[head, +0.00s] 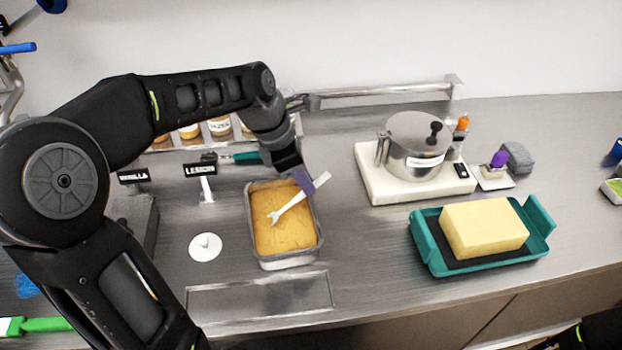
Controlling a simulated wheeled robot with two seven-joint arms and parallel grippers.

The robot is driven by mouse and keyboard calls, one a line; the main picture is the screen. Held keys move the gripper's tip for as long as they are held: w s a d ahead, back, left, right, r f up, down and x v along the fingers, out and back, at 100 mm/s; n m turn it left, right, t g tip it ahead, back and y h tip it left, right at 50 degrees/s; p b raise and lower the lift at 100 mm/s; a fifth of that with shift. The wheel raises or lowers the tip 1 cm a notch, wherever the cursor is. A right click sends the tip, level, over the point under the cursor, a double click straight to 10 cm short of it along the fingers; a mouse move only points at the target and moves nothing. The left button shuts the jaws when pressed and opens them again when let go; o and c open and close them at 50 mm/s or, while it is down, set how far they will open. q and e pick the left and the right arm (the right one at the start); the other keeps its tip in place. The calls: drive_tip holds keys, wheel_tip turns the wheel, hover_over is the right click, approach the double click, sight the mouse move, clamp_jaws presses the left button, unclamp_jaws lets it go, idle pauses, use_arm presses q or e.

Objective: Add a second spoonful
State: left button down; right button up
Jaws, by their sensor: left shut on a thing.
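My left arm reaches in from the left over a metal tub (316,244) of yellow-orange, smooth-looking stuff. The fingertips are small and partly hidden. Only a dark part of my right arm shows at the bottom right corner; its gripper does not show.
A lidded steel pot (415,146) stands on a white base. A teal tray (430,257) holds a yellow block (484,230). A white disc (205,247) and label stands, one reading LEMON (200,170), are left of the tub. The counter between tub and teal tray is free.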

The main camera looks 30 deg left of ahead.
sight(328, 172)
use_arm(q)
drive_tip(key=shift+s+a, duration=0.3)
drive_tip(key=shift+s+r, duration=0.1)
drive_tip(key=shift+w+d+g+y+p, duration=0.2)
drive_tip(key=shift+d+g+y+p, duration=0.1)
drive_tip(key=shift+p, duration=0.45)
drive_tip(key=shift+w+d+f+g+y+p, duration=0.35)
drive_tip(key=shift+f+y+p, duration=0.1)
drive_tip(key=shift+f, duration=0.15)
drive_tip(key=shift+w+d+f+g+y, duration=0.3)
drive_tip(key=shift+f+g+y, duration=0.05)
drive_tip(key=shift+f, duration=0.2)
drive_tip(key=shift+w+r+p, duration=0.1)
drive_tip(key=shift+r+p, duration=0.3)
drive_tip(key=shift+p, duration=0.05)
wheel_tip(328, 172, up, 2)
drive_tip(key=shift+p, duration=0.65)
drive_tip(key=shift+w+d+r+p, duration=0.1)
drive_tip(key=shift+r+p, duration=0.1)
drive_tip(key=shift+r, duration=0.4)
drive_tip(key=shift+w+d+r+p, duration=0.1)
drive_tip(key=shift+r+p, duration=0.1)
drive_tip(key=shift+r, duration=0.35)
drive_tip(key=shift+w+d+f+g+y, duration=0.1)
drive_tip(key=shift+d+g+y, duration=0.2)
drive_tip(key=shift+d, duration=0.1)
drive_tip(key=shift+w+d+f+g+y, duration=0.1)
drive_tip(key=shift+w+d+g+y, duration=0.55)
drive_tip(key=shift+y, duration=0.25)
drive_tip(key=shift+g, duration=0.25)
